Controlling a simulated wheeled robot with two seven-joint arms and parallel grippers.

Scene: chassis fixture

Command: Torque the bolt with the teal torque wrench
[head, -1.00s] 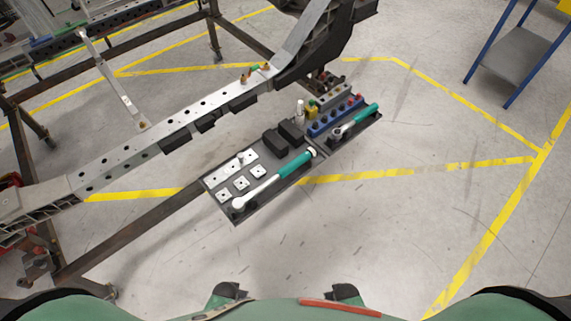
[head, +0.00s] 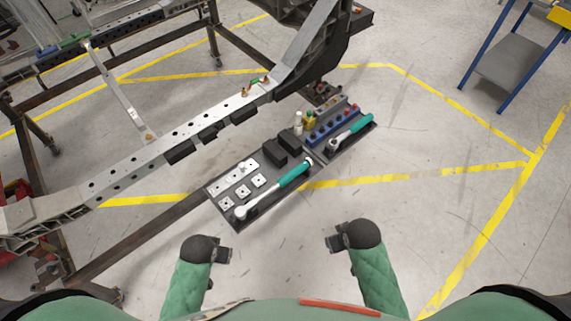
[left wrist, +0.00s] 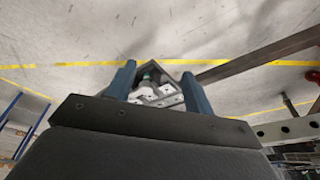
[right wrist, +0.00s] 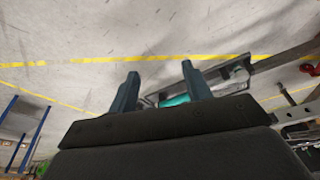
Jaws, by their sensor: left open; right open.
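A long wrench with a teal handle and silver shaft (head: 292,176) lies diagonally along the front of the dark tray (head: 235,225). A shorter teal-handled ratchet (head: 355,126) lies in the tray's right part. Small brass-coloured bolt-like pieces (head: 246,91) stand on the chassis rail (head: 205,120); their detail is too small to tell. My left gripper (head: 226,252) is open and empty, in front of the tray; its fingers (left wrist: 158,78) frame part of the tray. My right gripper (head: 332,243) is open and empty, right of it; a teal handle (right wrist: 175,100) shows beyond its fingers (right wrist: 160,74).
The tray also holds pale square plates (head: 242,192), black blocks (head: 275,153), a blue socket rack (head: 335,122) and a white bottle (head: 298,122). The rail and dark frame stand behind and left. A blue-legged cart (head: 510,60) stands far right. The floor right of the tray is clear.

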